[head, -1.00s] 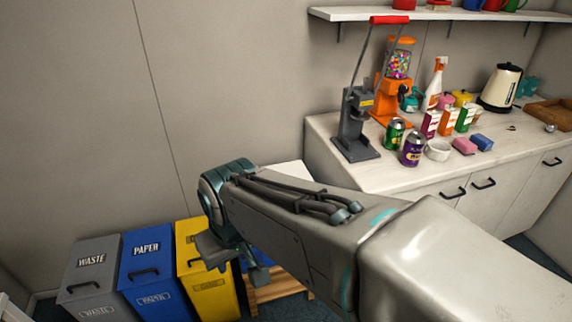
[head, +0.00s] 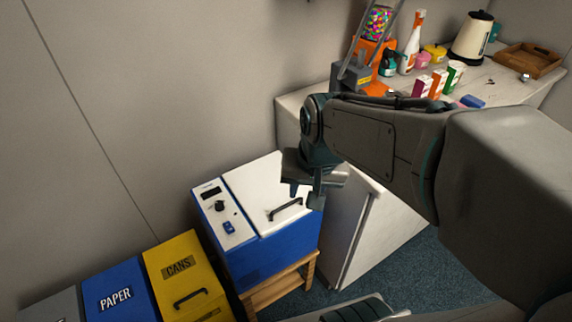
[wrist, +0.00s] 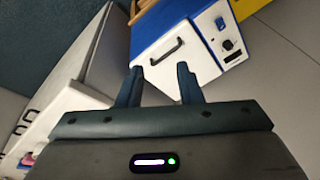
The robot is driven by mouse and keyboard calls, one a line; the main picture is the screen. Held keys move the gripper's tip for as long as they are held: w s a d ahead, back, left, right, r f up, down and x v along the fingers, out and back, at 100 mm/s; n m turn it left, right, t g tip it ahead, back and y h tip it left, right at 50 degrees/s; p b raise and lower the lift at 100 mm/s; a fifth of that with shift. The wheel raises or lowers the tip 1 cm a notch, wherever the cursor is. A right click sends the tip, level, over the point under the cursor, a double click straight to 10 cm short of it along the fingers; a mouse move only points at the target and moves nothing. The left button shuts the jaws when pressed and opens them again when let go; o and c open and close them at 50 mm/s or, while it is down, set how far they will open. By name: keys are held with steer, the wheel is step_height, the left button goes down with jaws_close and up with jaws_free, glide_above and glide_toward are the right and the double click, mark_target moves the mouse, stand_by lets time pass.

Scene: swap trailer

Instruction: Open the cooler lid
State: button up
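The cooler (head: 262,262) is a blue box with a white top, standing on a small wooden stand. Its white lid (head: 262,185) is shut and carries a black handle (head: 286,209). A control panel (head: 222,212) with a display, a knob and a blue switch lies left of the lid. My gripper (head: 306,196) is above and just right of the handle in the head view. In the wrist view my gripper (wrist: 160,82) has its two fingers apart with nothing between them. The lid handle also shows beyond the fingertips in the wrist view (wrist: 167,51).
A yellow cans bin (head: 180,268) and a blue paper bin (head: 117,291) stand left of the cooler. A white counter (head: 500,85) with a dispenser, bottles, cartons and a kettle (head: 473,38) is at the right. A white cabinet side stands close right of the cooler.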

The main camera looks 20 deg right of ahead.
steer(key=w+d+f+m+b, duration=0.3)
steer(key=w+f+m+b, duration=0.1)
steer(key=w+f+m, duration=0.8)
steer(key=n+b, duration=0.1)
steer(key=b, duration=0.1)
glide_toward(291, 203)
steer(key=shift+g, duration=0.4)
steer(key=f, duration=0.2)
steer(key=w+f, duration=0.1)
steer(key=f, duration=0.2)
steer(key=w+f, duration=0.1)
steer(key=f, duration=0.1)
steer(key=shift+a+f, duration=0.2)
steer(key=shift+f, duration=0.05)
jaws_close()
